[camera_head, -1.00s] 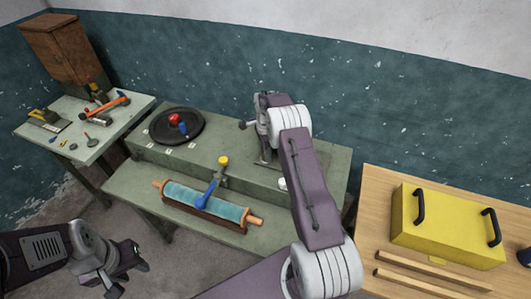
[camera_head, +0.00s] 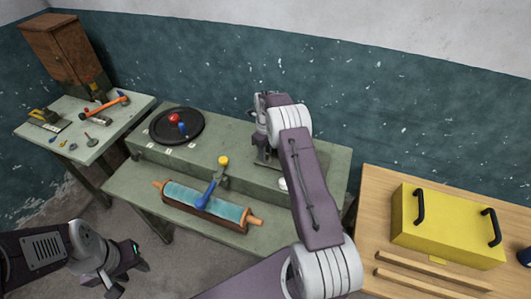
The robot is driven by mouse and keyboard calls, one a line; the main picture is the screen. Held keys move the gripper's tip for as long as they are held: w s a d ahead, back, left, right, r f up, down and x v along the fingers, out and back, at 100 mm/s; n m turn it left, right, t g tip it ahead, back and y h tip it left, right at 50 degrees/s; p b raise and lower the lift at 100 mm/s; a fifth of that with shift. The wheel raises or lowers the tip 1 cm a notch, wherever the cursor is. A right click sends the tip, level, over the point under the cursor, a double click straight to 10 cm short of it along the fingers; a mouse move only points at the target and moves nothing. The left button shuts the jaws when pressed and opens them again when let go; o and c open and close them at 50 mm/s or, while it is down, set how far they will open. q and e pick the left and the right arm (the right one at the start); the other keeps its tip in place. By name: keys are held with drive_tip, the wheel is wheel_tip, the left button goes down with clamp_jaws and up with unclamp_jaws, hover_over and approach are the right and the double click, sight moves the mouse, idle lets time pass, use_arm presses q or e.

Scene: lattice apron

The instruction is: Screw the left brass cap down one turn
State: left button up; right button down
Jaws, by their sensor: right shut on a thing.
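My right gripper (camera_head: 262,142) is at the back of the green workbench (camera_head: 318,158), over a dark flat plate with a metal fixture. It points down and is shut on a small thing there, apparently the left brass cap. The gripper and wrist hide that thing, so I cannot make out its surface or thread. My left gripper (camera_head: 134,272) is low at the lower left, in front of the bench. Its fingers are apart and it is empty.
A roller with a teal sleeve (camera_head: 205,203) lies on the lower front bench, with a blue-handled lever and yellow knob beside it. A black round dish (camera_head: 160,135) stands at the bench's left. A yellow case (camera_head: 450,235) is on the wooden table at right. Tools lie on the left table.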

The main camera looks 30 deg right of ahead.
drive_tip(key=m, duration=0.6)
drive_tip(key=shift+w+r+m, duration=0.2)
drive_tip(key=shift+r+m, duration=0.05)
drive_tip(key=shift+m, duration=0.05)
idle(0.3)
drive_tip(key=c, duration=1.2)
unclamp_jaws()
drive_tip(key=shift+o, duration=0.6)
drive_tip(key=shift+s+f, duration=0.1)
wheel_tip(320, 180, up, 9)
drive_tip(key=shift+r+b, duration=0.1)
drive_tip(key=shift+b, duration=0.55)
